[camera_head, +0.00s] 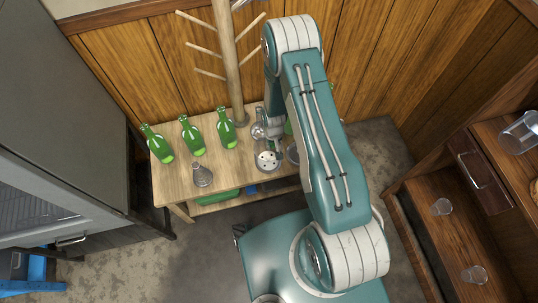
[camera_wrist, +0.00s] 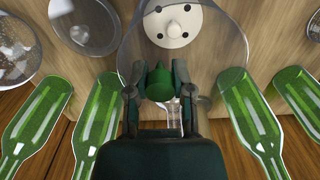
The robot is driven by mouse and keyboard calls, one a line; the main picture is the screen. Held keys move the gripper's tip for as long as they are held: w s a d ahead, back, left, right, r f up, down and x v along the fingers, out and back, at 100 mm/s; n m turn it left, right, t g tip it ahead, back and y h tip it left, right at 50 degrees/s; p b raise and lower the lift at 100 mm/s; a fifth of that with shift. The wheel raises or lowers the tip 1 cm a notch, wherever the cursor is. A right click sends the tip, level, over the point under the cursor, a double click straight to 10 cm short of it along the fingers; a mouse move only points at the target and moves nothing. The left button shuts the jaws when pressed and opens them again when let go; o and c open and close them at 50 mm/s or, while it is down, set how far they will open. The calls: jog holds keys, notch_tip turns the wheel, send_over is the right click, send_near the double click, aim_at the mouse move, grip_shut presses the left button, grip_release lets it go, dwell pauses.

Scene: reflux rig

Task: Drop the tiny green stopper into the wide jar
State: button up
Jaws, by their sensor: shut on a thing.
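The tiny green stopper (camera_wrist: 159,82) sits between the fingertips of my gripper (camera_wrist: 160,90), which is shut on it. A clear wide glass jar (camera_wrist: 228,42) spreads around and beyond the stopper in the wrist view. I cannot tell whether the stopper is above its mouth or inside it. In the head view my gripper (camera_head: 277,142) is over the wooden table, partly hidden by my arm; the stopper cannot be made out there.
A white disc with holes (camera_wrist: 172,24) shows through the glass. A round glass dish (camera_wrist: 86,26) and a glass vessel (camera_wrist: 16,48) are left. Green bottles (camera_head: 192,136) stand along the table's (camera_head: 172,186) back, near a wooden peg stand (camera_head: 229,60). A small flask (camera_head: 202,176) stands front left.

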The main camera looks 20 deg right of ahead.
jog(key=o, duration=0.8)
jog(key=shift+r, duration=0.15)
notch_tip(320, 180, up, 12)
jog(key=shift+a+f, duration=0.1)
jog(key=shift+f, duration=0.1)
dwell(0.3)
